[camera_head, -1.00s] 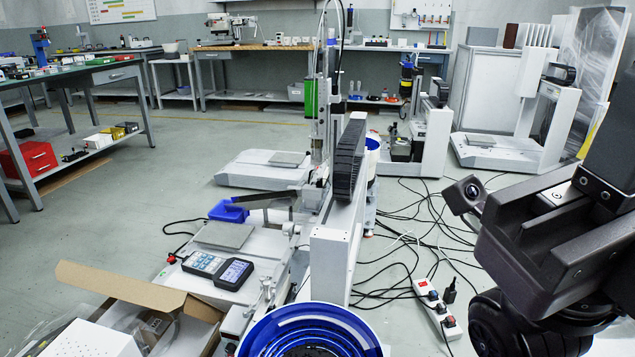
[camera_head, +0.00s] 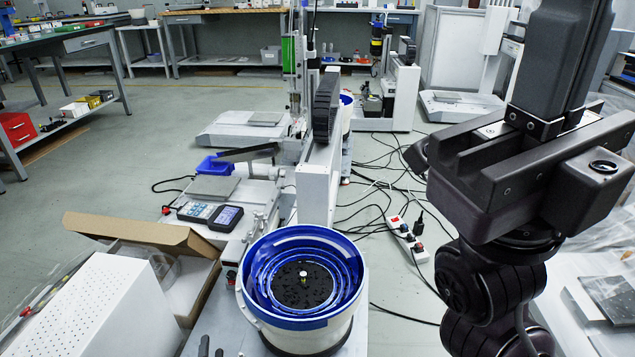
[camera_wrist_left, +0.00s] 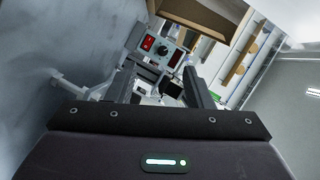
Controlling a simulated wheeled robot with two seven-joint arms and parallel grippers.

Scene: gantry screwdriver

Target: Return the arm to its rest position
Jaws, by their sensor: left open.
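I see nothing held in the gap. A grey control box (camera_wrist_left: 160,50) with a red switch shows beyond the fingers.
A blue-lined bowl feeder (camera_head: 302,275) stands below centre. Left of it are an open cardboard box (camera_head: 140,230) and a white perforated box (camera_head: 80,310). A screwdriver gantry (camera_head: 320,175) stands behind it. A power strip (camera_head: 408,240) and black cables lie on the floor.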

